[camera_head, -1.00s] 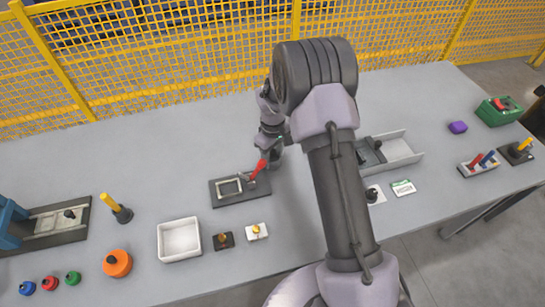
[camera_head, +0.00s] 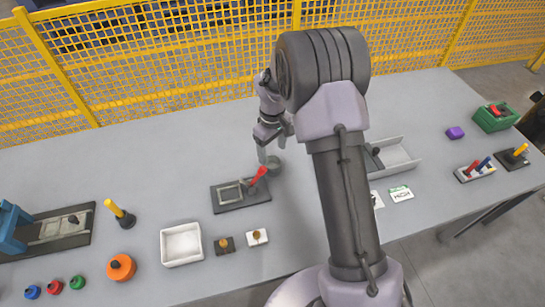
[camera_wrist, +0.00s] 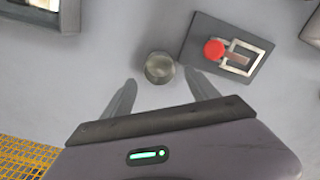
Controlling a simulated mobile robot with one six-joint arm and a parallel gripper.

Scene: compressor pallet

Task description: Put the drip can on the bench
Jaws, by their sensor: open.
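The drip can (camera_head: 273,164) looks like a small grey round can and stands on the grey bench (camera_head: 330,240), behind and to the right of the red-handled fixture. The wrist view shows the can (camera_wrist: 159,67) from above, upright, just beyond my fingertips. My gripper (camera_head: 273,146) is open, close behind the can in the head view. In the wrist view my gripper (camera_wrist: 161,80) has its fingers spread wide with nothing held between them. I cannot tell exactly how high the fingers are above the bench.
The fixture with a red handle (camera_head: 240,194) is close beside the can. A white tray (camera_head: 181,262) and two small blocks stand in front. A grey channel-shaped tray (camera_head: 402,160) lies to the right. Yellow mesh fencing (camera_head: 180,60) runs along the back.

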